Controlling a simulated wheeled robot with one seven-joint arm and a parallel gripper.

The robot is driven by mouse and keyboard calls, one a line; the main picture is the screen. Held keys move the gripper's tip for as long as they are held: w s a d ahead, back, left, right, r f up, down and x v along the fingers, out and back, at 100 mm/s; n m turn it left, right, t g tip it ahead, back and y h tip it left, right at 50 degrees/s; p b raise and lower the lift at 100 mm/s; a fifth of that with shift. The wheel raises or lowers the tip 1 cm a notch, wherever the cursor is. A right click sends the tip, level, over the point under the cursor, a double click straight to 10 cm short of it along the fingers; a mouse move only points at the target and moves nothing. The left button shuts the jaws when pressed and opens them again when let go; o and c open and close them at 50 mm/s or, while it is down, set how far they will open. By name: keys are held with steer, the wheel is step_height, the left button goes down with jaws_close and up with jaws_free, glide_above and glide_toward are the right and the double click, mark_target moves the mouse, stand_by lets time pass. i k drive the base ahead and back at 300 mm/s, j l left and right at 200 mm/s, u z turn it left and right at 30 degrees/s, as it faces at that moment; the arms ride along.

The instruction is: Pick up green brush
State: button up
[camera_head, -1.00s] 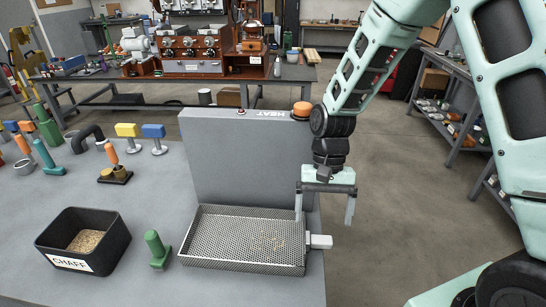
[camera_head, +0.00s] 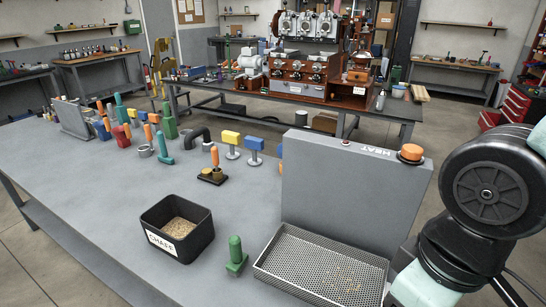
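The green brush (camera_head: 236,255) stands upright on the grey table, between the black chaff bin and the mesh tray. Its rounded handle points up and its wider base rests on the table. Nothing touches it. My gripper is not in view; only dark and pale green links of my arm show at the right edge, to the right of the mesh tray and well away from the brush.
The chaff bin (camera_head: 172,250), holding pale flakes, is left of the brush. The mesh tray (camera_head: 270,262) lies to its right, before the grey HEAT panel (camera_head: 345,195). Several handled tools, including an orange-handled one (camera_head: 214,158), stand farther back. The front-left table (camera_head: 70,200) is clear.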

mark_target(239, 259)
steer(key=k+j, duration=0.1)
steer(key=j, duration=0.9)
steer(key=k+j+z, duration=0.1)
steer(key=j, duration=0.4)
steer(key=k+j, duration=0.15)
steer(key=j, duration=0.35)
